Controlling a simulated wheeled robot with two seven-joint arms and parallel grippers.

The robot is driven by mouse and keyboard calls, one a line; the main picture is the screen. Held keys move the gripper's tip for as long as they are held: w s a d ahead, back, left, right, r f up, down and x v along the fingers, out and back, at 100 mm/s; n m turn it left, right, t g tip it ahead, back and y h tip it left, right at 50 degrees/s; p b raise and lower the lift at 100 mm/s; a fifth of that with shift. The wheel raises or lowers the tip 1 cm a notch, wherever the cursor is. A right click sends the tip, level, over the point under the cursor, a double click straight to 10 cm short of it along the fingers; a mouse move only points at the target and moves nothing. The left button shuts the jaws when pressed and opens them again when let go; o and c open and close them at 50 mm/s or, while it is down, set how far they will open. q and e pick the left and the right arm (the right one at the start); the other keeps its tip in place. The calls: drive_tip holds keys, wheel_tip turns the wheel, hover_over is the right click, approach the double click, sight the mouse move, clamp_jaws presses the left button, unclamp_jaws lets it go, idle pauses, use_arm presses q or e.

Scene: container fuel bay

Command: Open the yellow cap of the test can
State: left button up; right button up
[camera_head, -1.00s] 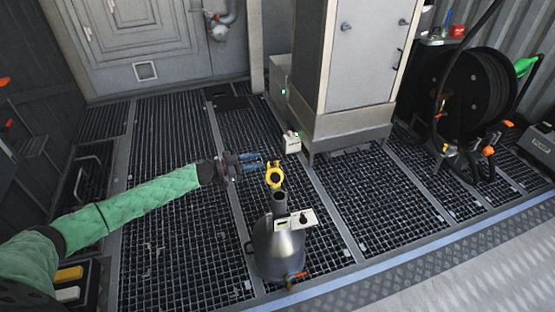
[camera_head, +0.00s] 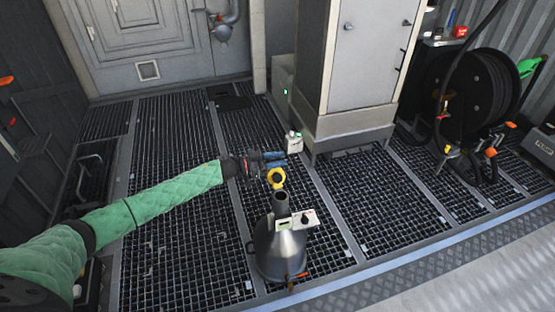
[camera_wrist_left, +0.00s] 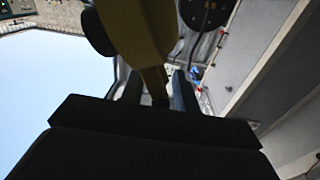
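The test can (camera_head: 280,252) is a grey metal can with a conical top and a narrow neck, standing upright on the floor grating. Its yellow cap (camera_head: 276,179) stands up behind the neck, and the dark mouth of the neck shows in front of it. My left gripper (camera_head: 275,163) is at the cap's far side, its blue fingers close to it. In the left wrist view, a yellow part of the cap (camera_wrist_left: 145,40) reaches down between the two separated fingers (camera_wrist_left: 157,92). The fingers look open around it; contact is unclear. My right gripper is not in view.
A small pale box with a knob (camera_head: 304,219) is at the can's shoulder, and an orange-red handle (camera_head: 299,276) is near its base. A grey cabinet (camera_head: 362,60) stands behind, with a hose reel (camera_head: 480,92) at right.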

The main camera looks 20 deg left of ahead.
use_arm(q)
clamp_jaws()
drive_tip(key=shift+r, duration=0.1)
drive_tip(key=shift+s+d+r+m+p, duration=0.2)
drive_tip(key=shift+m+p, duration=0.1)
drive_tip(key=shift+p, duration=0.1)
drive_tip(key=shift+s+d+r+m+p, duration=0.4)
drive_tip(key=shift+s+m+p, duration=0.15)
drive_tip(key=shift+p, duration=0.6)
drive_tip(key=shift+s+d+f, duration=0.1)
drive_tip(key=shift+s, duration=0.1)
